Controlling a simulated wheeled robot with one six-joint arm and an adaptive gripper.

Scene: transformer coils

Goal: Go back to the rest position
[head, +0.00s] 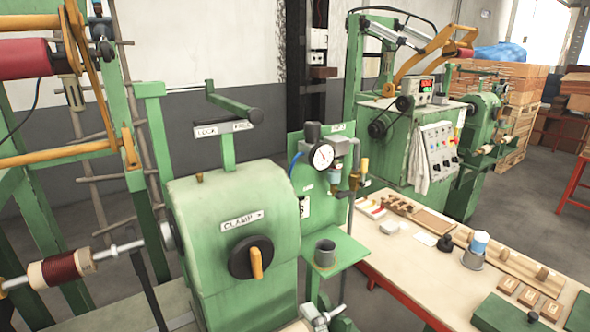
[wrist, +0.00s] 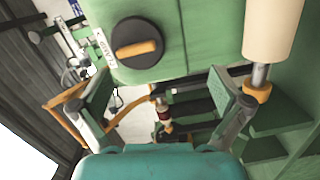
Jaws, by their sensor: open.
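My gripper (wrist: 165,105) shows in the wrist view with its two fingers spread wide apart and nothing between them. The green machine housing (head: 235,205) carries a black clamp knob (head: 251,257) with an orange handle. In the wrist view the knob (wrist: 137,42) is above and a little left of the gap between my fingers, apart from them. A cream cylinder (wrist: 273,25) on a metal shaft is at the upper right, beyond my right finger. I cannot make out my gripper in the head view.
A small green shelf (head: 343,249) with a grey cup (head: 325,253) juts from the gauge panel. A workbench (head: 400,265) with wooden blocks and small parts stands at the right. A wound coil (head: 62,269) sits on a shaft at the left.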

